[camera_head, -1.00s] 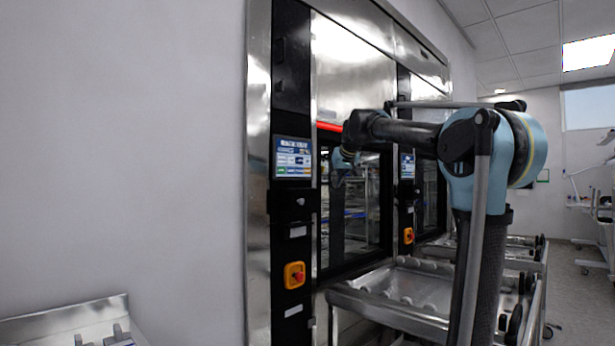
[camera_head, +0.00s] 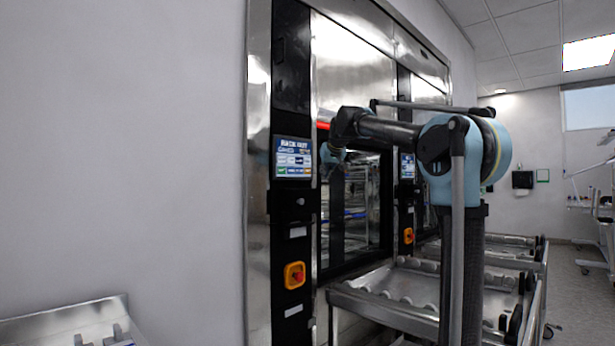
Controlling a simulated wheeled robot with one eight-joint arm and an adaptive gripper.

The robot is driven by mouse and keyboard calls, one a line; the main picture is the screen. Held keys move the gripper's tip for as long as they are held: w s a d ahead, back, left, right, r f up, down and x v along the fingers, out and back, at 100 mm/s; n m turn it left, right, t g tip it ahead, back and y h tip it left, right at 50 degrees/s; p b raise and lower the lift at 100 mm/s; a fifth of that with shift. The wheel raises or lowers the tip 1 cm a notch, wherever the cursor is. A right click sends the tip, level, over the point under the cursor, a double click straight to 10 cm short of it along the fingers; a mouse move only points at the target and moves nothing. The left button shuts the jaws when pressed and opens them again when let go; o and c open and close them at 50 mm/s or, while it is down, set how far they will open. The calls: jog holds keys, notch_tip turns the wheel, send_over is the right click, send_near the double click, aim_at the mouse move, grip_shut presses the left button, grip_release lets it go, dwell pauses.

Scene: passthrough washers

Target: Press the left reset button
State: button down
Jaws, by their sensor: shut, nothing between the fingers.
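The left washer's dark control column has a lit screen (camera_head: 293,158). Below the screen is a small round grey button (camera_head: 300,201), which looks like the left reset button; its label is too small to read. Lower down is a red knob on a yellow plate (camera_head: 294,275). My arm reaches left from the right side. My gripper (camera_head: 328,165) is at its end, small and dark in front of the glass door, right of the screen and above the button's height. It appears shut and empty, apart from the button; its fingers are hard to make out.
A second washer column with its own screen (camera_head: 407,166) and yellow-plated red knob (camera_head: 408,236) stands farther right. Metal roller carts (camera_head: 385,318) stand below the doors. A metal tray (camera_head: 70,315) is at lower left. Blank wall fills the left.

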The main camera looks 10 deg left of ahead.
aim_at(307, 171)
jog(key=w+a, duration=0.1)
jog(key=a, duration=0.1)
jog(key=w+a, duration=0.2)
jog(key=shift+w+a, duration=0.25)
jog(key=shift+a, duration=0.05)
jog(key=shift+a, duration=0.1)
dwell(1.4)
jog(key=shift+w+a, duration=0.15)
jog(key=shift+a, duration=0.1)
jog(key=shift+w+a, duration=0.2)
jog(key=shift+a, duration=0.05)
dwell(0.8)
jog(key=shift+d, duration=0.1)
jog(key=shift+s+d, duration=0.45)
jog(key=shift+d, duration=0.05)
jog(key=shift+d, duration=0.1)
dwell(0.4)
